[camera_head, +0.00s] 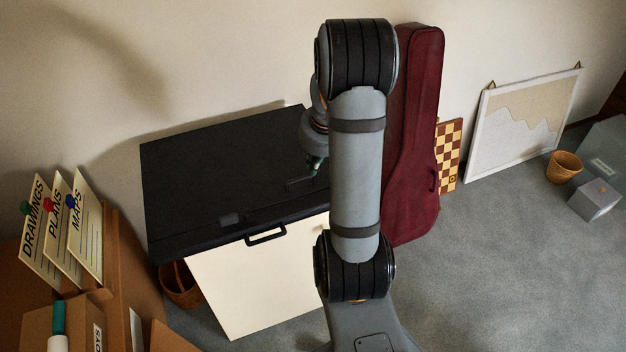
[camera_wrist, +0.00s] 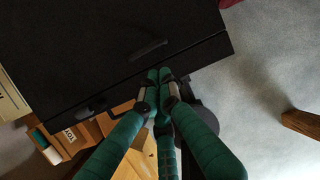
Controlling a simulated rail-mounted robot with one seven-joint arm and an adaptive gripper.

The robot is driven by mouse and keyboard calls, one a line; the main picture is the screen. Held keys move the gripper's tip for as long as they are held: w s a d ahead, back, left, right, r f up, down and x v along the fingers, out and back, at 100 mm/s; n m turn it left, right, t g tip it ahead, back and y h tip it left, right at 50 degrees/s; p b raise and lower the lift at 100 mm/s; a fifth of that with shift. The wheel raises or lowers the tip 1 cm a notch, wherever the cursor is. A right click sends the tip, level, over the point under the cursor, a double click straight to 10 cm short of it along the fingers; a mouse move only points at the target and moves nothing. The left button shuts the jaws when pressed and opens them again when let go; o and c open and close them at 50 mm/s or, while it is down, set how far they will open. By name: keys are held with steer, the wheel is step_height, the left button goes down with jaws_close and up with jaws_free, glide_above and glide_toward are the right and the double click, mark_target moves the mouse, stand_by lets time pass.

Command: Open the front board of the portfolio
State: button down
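The portfolio (camera_head: 225,170) is a large black board leaning back toward the wall in the head view. A black handle (camera_head: 265,236) sits at its lower edge. A cream panel (camera_head: 262,290) slopes down below that edge to the floor. My gripper (camera_head: 316,165) is over the portfolio's right part, close to a small dark raised fitting (camera_head: 300,184). My arm hides the portfolio's right end. In the wrist view, the green fingers of my gripper (camera_wrist: 159,77) have their tips together, near the black board (camera_wrist: 90,45) and its strip-like fitting (camera_wrist: 148,50). I see nothing between the tips.
A dark red instrument case (camera_head: 412,150) stands right of the portfolio, with a chessboard (camera_head: 449,155) behind it. Cardboard boxes (camera_head: 125,280) with labelled cards crowd the left. A wicker basket (camera_head: 178,287) sits beside the cream panel. Open grey floor (camera_head: 490,260) lies to the right.

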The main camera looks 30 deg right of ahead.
mark_target(308, 189)
steer(key=w+f+m, duration=0.1)
steer(key=f, duration=0.2)
steer(key=w+f+m+b, duration=0.1)
steer(key=f, duration=0.2)
steer(key=w+f+m, duration=0.1)
steer(key=f, duration=0.2)
steer(key=shift+d+f+b, duration=0.15)
steer(key=shift+f+b, duration=0.15)
steer(key=shift+b, duration=0.05)
steer(key=shift+r, duration=0.15)
